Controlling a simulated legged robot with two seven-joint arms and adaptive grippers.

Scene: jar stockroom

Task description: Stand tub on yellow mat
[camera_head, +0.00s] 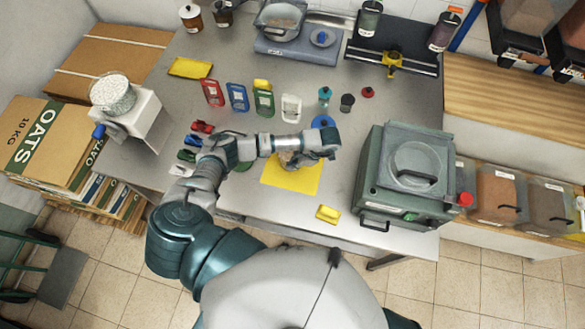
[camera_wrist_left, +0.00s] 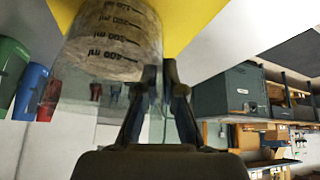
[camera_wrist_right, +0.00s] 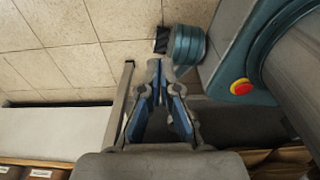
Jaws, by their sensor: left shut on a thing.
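The tub (camera_wrist_left: 108,42) is a clear vessel with printed volume marks and a pale grainy fill. In the left wrist view it is seen upside down against the yellow mat (camera_head: 290,184). My left gripper (camera_wrist_left: 161,70) is shut on the tub's wall. In the head view the tub (camera_head: 290,162) is over the mat, mostly hidden by my left wrist. I cannot tell whether its base touches the mat. My right gripper (camera_wrist_right: 159,66) is shut and empty, over the floor in front of the bench.
A grey-green machine (camera_head: 408,180) stands right of the mat, and a small yellow block (camera_head: 328,214) lies near the front edge. Coloured scoops (camera_head: 237,97) and a scale (camera_head: 298,45) are behind. A white dispenser (camera_head: 140,115) stands at left. Bare bench lies between mat and machine.

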